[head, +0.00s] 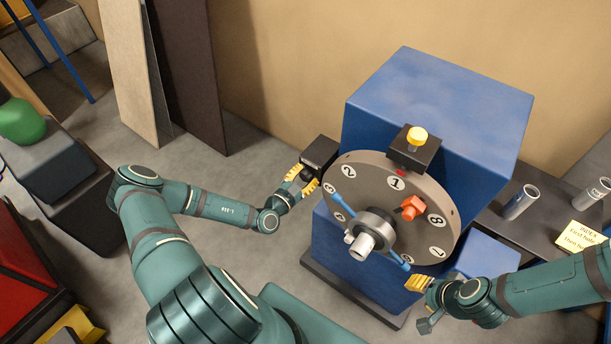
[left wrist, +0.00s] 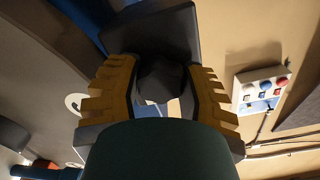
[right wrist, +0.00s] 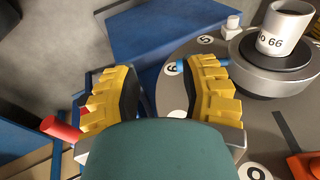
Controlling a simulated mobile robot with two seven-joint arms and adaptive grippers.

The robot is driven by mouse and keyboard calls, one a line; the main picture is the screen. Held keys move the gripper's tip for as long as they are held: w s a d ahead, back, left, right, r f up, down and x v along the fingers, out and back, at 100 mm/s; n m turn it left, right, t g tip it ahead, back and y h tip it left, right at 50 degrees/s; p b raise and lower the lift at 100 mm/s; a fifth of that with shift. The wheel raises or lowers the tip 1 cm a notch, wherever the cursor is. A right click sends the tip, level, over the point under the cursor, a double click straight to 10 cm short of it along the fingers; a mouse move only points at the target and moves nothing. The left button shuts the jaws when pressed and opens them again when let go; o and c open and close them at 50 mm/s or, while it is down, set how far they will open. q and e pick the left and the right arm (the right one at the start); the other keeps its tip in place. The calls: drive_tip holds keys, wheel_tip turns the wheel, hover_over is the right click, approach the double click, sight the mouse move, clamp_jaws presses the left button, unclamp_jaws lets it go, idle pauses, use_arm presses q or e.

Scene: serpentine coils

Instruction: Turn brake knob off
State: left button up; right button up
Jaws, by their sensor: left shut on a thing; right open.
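The brake knob (left wrist: 162,82) is dark and sits on a black box (head: 319,153) left of the numbered dial. My left gripper (head: 304,180) is shut on the knob; in the left wrist view its yellow fingers (left wrist: 160,95) lie on both sides of it. The fingers hide part of the knob, and I cannot read its setting. My right gripper (head: 420,283) is open and empty, beside the lower right rim of the dial. It also shows in the right wrist view (right wrist: 160,95).
The round dial (head: 337,177) stands on a blue machine (head: 440,95), with a hub (head: 363,244), blue rods and an orange block (head: 411,207). Grey tubes (head: 520,203) and a yellow note (head: 580,237) lie right.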

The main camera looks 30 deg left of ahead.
use_arm(q)
drive_tip(key=n, duration=0.4)
drive_tip(key=shift+a+n, duration=0.1)
drive_tip(key=shift+n, duration=0.2)
drive_tip(key=shift+n+b, duration=0.5)
drive_tip(key=shift+n, duration=1.1)
drive_tip(key=shift+f, duration=0.1)
drive_tip(key=o, duration=0.9)
drive_tip(key=s, duration=1.2)
drive_tip(key=shift+a, duration=0.35)
